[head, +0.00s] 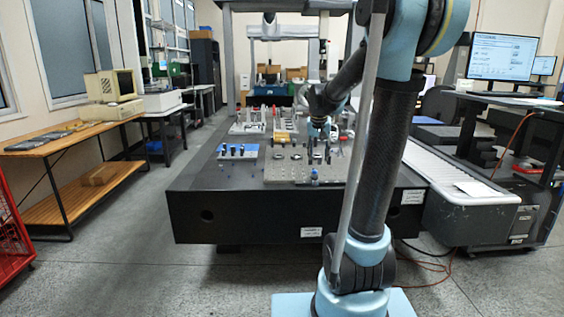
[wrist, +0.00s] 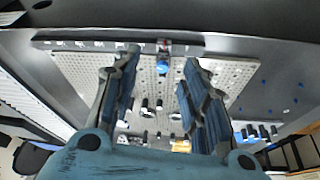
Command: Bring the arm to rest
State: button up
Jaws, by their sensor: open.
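My arm rises on the right of the head view and bends over the black measuring table (head: 240,212). My gripper (head: 322,135) hangs above the grey hole plate (head: 292,170) on that table. In the wrist view my gripper (wrist: 160,75) shows two dark blue fingers spread apart, with nothing held between them. The hole plate (wrist: 85,70) lies beyond the fingers. A small blue-topped piece (wrist: 163,66) stands near the plate's edge and appears in the gap between the fingers; it also shows in the head view (head: 314,174). I cannot tell the exact height of the fingertips.
Several small fixtures and a blue block (head: 238,151) stand on the table. A wooden bench (head: 62,143) with an old computer (head: 110,87) is at left. A red cage (head: 12,235) is at far left. A desk with a monitor (head: 502,57) is at right. Floor at front left is clear.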

jog(key=s+f+n, duration=0.1)
jog(key=s+f, duration=0.4)
jog(key=s, duration=0.6)
jog(key=s+f+n+g, duration=0.1)
jog(key=s+f, duration=0.3)
jog(key=s, duration=0.7)
jog(key=s+d+f+y, duration=0.1)
jog(key=s+f, duration=0.4)
jog(key=s, duration=0.6)
jog(key=shift+s+f+n+g, duration=0.3)
jog(key=shift+s+n+g, duration=0.1)
